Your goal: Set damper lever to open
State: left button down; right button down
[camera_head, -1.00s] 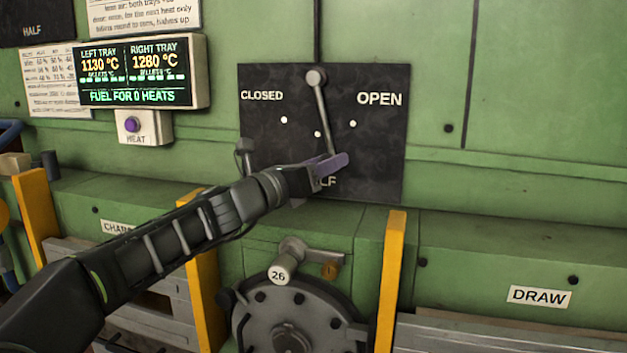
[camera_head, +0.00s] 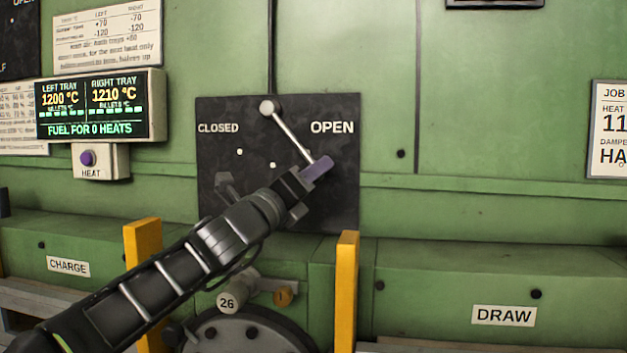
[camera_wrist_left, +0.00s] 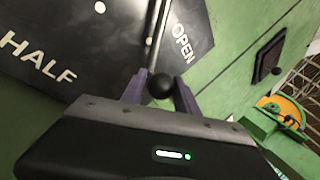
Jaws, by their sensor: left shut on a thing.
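The damper lever (camera_head: 290,132) is a thin metal rod on a pivot at the top of a black plate (camera_head: 340,205) marked CLOSED and OPEN. It slants down and right, its lower end below the OPEN word. My left gripper (camera_head: 317,168) is at that lower end. In the left wrist view the lever's dark ball knob (camera_wrist_left: 159,86) sits between the purple fingers of my left gripper (camera_wrist_left: 160,92), which is shut on it. HALF and OPEN lettering shows beyond. The plate's lower part is partly hidden by my left arm. My right gripper is out of view.
A display (camera_head: 100,106) reads 1200 and 1210 °C, with a HEAT button (camera_head: 88,158) below. Yellow posts (camera_head: 345,290) and a round hatch (camera_head: 250,333) with a handle marked 26 stand below the plate.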

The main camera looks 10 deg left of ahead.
pick_arm(q)
jog(key=shift+s+d+r, duration=0.15)
jog(key=shift+s+r, duration=0.05)
jog(key=shift+r, duration=0.2)
jog(key=c, duration=1.3)
grip_release()
jog(key=o, duration=0.3)
jog(key=shift+w+d, duration=0.1)
jog(key=shift+w+f, duration=0.1)
jog(key=shift+f, duration=0.1)
jog(key=shift+f, duration=0.1)
jog(key=shift+s+a, duration=0.2)
jog(key=shift+s, duration=0.05)
jog(key=b+v, duration=0.2)
jog(key=v, duration=0.5)
jog(key=shift+b, duration=0.3)
